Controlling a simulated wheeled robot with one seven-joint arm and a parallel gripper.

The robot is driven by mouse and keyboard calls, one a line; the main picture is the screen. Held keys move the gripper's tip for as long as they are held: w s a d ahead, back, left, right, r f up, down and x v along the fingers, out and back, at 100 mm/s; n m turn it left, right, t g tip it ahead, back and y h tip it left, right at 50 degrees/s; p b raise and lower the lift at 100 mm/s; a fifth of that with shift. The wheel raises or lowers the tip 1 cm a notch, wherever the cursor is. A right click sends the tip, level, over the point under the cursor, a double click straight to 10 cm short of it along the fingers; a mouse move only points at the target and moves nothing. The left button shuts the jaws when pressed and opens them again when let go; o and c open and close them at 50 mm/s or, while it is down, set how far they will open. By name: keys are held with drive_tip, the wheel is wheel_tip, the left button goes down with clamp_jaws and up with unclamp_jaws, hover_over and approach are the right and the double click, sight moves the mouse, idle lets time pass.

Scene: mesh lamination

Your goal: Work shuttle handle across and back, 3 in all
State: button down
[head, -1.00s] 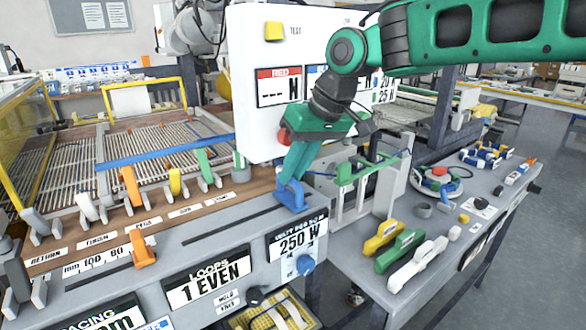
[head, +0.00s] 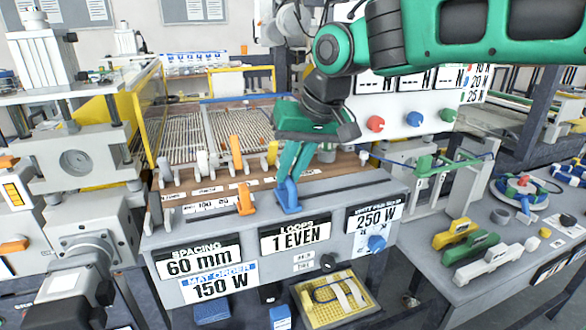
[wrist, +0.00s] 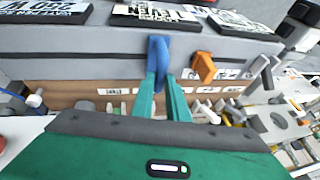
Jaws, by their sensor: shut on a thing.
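The blue shuttle handle (head: 288,200) stands on the slotted grey front rail (head: 345,187) of the machine, above the "LOOPS 1 EVEN" sign (head: 295,237). My gripper (head: 290,180) reaches down from above with its green fingers shut on it. In the wrist view the blue handle (wrist: 159,52) sits between the two fingertips (wrist: 160,85). An orange handle (head: 245,199) stands a short way to the left on the same rail. The handle's lower end at the slot is partly hidden by its own base.
Behind the rail a row of small levers (head: 236,152) stands on a brown labelled strip. A white panel with red, blue and green buttons (head: 414,119) is behind my arm. Yellow, green and white handles (head: 470,247) lie on the right bench. The rail is clear right of the handle.

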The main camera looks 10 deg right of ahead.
drive_tip(key=shift+a+r, duration=0.1)
drive_tip(key=shift+a, duration=0.2)
drive_tip(key=c, duration=1.7)
unclamp_jaws()
drive_tip(key=shift+a, duration=0.15)
drive_tip(key=v, duration=1)
drive_tip(key=shift+s+r, duration=0.1)
drive_tip(key=shift+r, duration=0.15)
